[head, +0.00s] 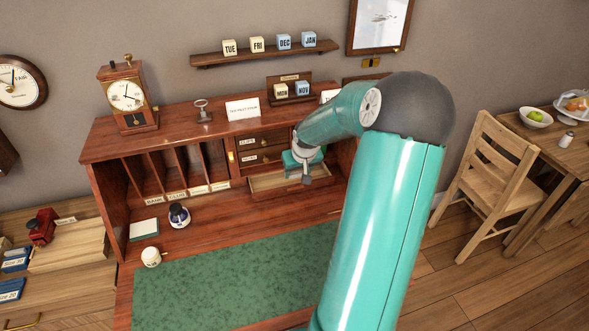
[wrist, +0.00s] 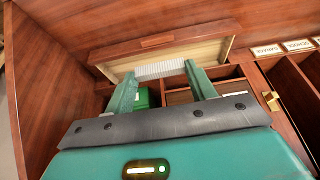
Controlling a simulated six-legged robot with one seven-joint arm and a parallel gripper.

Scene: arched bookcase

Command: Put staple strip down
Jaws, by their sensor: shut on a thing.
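The staple strip (wrist: 160,69) is a pale, finely ridged bar. In the wrist view it spans the gap between the fingertips of my gripper (wrist: 161,72), which is shut on its two ends. The strip lies over or in an open drawer (wrist: 215,46) of the desk; I cannot tell whether it touches the drawer floor. In the head view my gripper (head: 304,166) is at the open drawer (head: 285,184), below the small labelled drawers. The strip cannot be made out there.
A green object (wrist: 143,98) shows between my fingers. Pigeonholes (head: 178,170) stand left of the drawer. The green mat (head: 235,280) is clear.

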